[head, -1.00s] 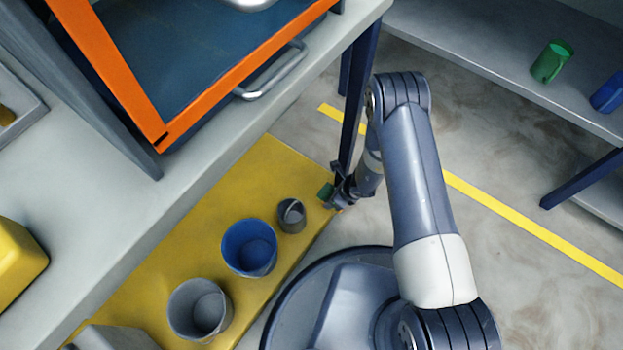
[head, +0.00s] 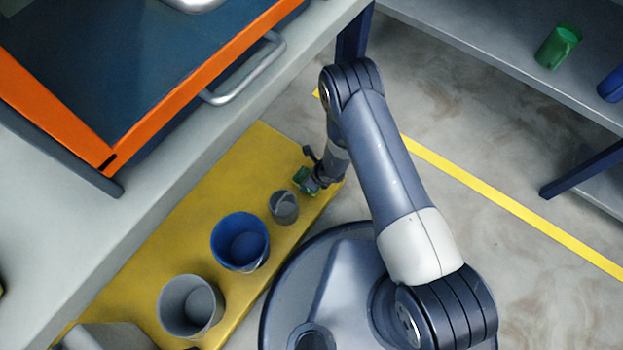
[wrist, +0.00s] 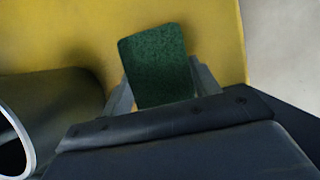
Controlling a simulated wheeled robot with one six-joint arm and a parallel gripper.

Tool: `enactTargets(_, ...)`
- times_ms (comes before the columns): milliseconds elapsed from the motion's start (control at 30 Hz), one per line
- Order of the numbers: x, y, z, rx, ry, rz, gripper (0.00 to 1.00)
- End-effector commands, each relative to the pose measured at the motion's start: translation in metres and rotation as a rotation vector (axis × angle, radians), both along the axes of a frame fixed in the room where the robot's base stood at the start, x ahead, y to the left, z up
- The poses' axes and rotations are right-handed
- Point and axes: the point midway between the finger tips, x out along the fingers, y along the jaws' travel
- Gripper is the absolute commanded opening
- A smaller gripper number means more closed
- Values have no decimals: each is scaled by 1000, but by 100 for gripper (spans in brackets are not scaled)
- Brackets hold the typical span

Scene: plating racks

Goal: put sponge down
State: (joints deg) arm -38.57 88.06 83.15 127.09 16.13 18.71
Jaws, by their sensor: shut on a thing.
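The sponge (wrist: 158,65) is a dark green block seen between the two fingers in the wrist view. It also shows as a small green patch in the head view (head: 301,175). My gripper (wrist: 160,85) is shut on it; in the head view the gripper (head: 307,181) is over the far right end of the yellow platform (head: 265,150). Yellow surface lies behind the sponge in the wrist view. I cannot tell whether the sponge touches it.
A small grey bucket (head: 284,207) stands close to the gripper. A blue bucket (head: 240,242) and a larger grey bucket (head: 191,306) stand further along the platform. A bench with an orange-framed rack (head: 150,120) is on the left. A shelf with a green cup (head: 557,47) is at upper right.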

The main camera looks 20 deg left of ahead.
Motion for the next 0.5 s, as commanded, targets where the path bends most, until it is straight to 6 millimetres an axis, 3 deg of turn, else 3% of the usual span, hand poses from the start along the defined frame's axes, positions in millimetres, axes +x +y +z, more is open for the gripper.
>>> enactTargets(133,0,0,-5,0,0,0,37)
enactTargets(167,0,0,-3,0,0,0,60)
enactTargets(233,0,0,-2,0,0,0,66)
enactTargets(500,0,0,-2,0,0,0,67)
